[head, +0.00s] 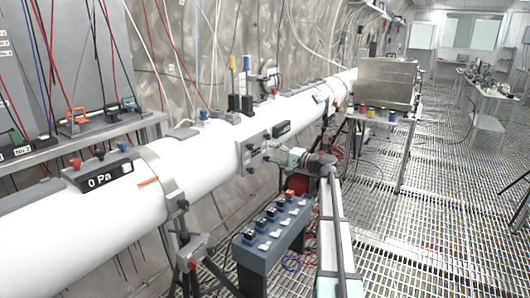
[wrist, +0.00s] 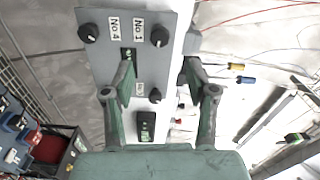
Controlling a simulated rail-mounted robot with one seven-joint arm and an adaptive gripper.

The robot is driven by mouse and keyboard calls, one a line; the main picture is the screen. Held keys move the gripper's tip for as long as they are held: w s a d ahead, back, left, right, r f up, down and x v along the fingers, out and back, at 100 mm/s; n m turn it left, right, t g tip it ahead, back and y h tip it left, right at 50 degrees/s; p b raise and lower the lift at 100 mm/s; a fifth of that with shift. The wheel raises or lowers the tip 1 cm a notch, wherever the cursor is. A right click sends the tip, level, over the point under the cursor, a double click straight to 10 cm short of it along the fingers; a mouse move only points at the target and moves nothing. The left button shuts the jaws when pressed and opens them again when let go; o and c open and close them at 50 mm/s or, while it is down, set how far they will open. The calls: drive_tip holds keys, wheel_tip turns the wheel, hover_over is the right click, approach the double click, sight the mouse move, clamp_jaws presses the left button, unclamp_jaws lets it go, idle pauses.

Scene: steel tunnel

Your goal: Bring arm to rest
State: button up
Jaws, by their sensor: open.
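My arm rises from the bottom middle of the head view and bends left at the elbow towards the white pipe. My gripper (head: 287,157) is pale green and sits just in front of a grey panel (head: 250,155) on the pipe's side. In the wrist view my gripper (wrist: 158,72) has its two green fingers spread apart, with nothing held between them. The grey panel (wrist: 103,50) lies beyond the fingers. It carries several black knobs, with labels that read No.1 and No.4. I cannot tell whether a fingertip touches the panel.
The white pipe (head: 210,150) runs from lower left to far right, with a 0 Pa display (head: 97,179) on it. A blue-grey switch box (head: 270,238) stands below my gripper. A steel box (head: 386,82) stands on a table behind. The grated floor (head: 450,210) at right is mostly clear.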

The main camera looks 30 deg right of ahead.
drive_tip(key=shift+s+d, duration=0.35)
drive_tip(key=shift+s, duration=0.25)
drive_tip(key=shift+f, duration=0.1)
